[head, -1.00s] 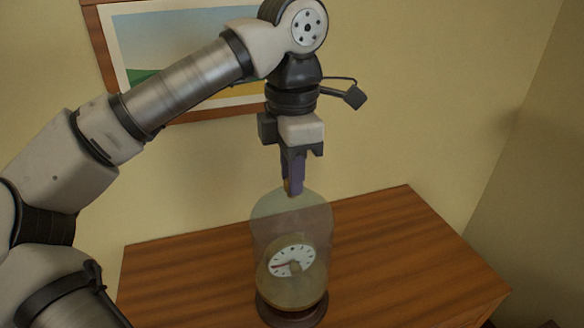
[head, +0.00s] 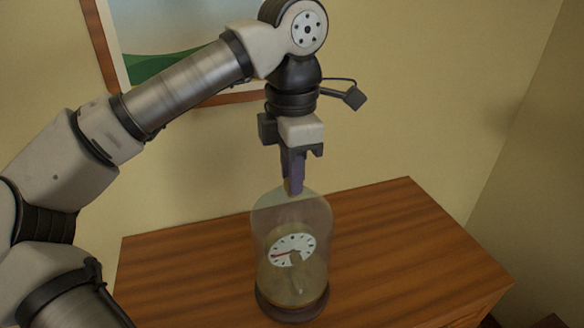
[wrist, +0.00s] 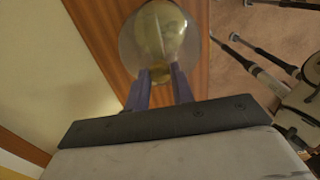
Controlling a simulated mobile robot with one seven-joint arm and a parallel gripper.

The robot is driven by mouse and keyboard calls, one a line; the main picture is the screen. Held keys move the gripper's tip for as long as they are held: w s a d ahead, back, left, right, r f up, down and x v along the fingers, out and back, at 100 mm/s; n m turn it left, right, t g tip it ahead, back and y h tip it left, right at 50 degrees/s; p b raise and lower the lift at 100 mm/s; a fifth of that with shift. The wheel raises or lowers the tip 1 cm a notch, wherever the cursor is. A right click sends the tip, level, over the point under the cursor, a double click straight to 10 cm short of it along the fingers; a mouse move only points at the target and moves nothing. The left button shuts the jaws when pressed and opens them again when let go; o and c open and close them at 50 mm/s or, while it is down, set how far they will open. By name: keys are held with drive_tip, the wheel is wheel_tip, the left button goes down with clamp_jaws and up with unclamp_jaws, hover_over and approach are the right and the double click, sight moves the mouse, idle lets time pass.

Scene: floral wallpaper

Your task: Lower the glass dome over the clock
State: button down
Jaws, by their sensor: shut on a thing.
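The clear glass dome (head: 290,212) hangs upright below my gripper (head: 294,188), which is shut on its top. The clock (head: 293,249) has a white face with dark marks and a red hand, and shows through the glass inside the dome. A dark round base (head: 291,311) lies beneath it on the table. The dome's lower rim is close to the base; I cannot tell whether they touch. In the wrist view the dome (wrist: 132,45) lies beyond my fingers (wrist: 158,82), and the clock is blurred behind the glass.
The wooden table (head: 400,240) is bare on both sides of the dome. A framed picture (head: 180,35) hangs on the plain yellowish wall (head: 440,100) behind. The table's edge runs at the right, with floor beyond.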

drive_tip(key=shift+f+b, duration=0.35)
drive_tip(key=shift+f, duration=0.4)
drive_tip(key=shift+f+b, duration=0.7)
drive_tip(key=shift+f, duration=0.1)
drive_tip(key=c, duration=1.1)
unclamp_jaws()
